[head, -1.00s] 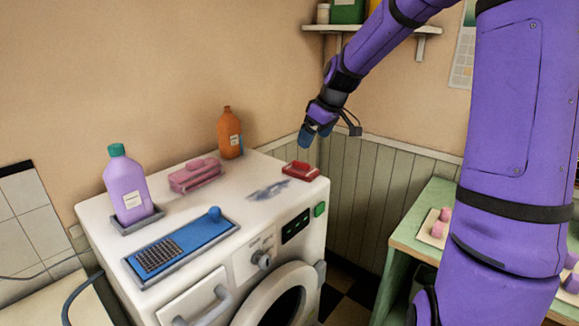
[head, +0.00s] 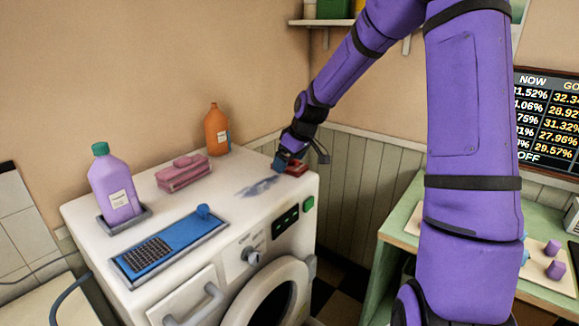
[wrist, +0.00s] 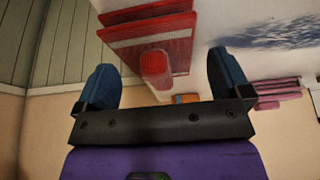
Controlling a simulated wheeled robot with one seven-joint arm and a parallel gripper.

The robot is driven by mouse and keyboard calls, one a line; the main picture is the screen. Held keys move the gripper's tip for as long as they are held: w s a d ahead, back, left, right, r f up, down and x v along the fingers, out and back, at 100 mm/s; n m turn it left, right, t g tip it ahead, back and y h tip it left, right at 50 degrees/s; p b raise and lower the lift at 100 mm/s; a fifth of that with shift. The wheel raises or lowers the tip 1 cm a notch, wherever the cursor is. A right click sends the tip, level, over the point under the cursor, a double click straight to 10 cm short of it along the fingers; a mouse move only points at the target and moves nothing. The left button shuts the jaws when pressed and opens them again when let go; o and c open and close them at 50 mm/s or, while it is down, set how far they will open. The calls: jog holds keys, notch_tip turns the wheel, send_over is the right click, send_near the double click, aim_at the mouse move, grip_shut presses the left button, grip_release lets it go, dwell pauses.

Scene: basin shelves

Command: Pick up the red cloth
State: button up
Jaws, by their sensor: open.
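The red cloth (head: 298,169) lies flat at the back right corner of the white washing machine top, partly hidden behind my gripper in the head view. In the wrist view the red cloth (wrist: 180,48) shows as a flat red slab with a raised, rounded grip-like part (wrist: 155,66) between my fingers. My gripper (head: 281,162) is low over the machine top at the cloth's left side. In the wrist view my gripper (wrist: 163,80) is open, with one blue finger on each side of the raised part. I cannot tell whether either finger touches it.
A pink folded bundle (head: 183,173), an orange bottle (head: 217,130), a purple bottle (head: 117,188) in a grey tray and a blue panel (head: 172,245) share the washing machine top (head: 250,212). A green table (head: 400,226) stands to the right. A shelf is above.

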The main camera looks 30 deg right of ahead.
jog(key=c, duration=1)
jog(key=shift+r, duration=0.1)
jog(key=shift+r, duration=0.6)
notch_tip(320, 180, up, 2)
jog(key=s+a, duration=0.1)
jog(key=s, duration=0.4)
jog(key=s+a+r, duration=0.1)
jog(key=s, duration=0.9)
jog(key=shift+s+a+r, duration=0.25)
jog(key=shift+s+a, duration=0.1)
jog(key=shift+a, duration=0.05)
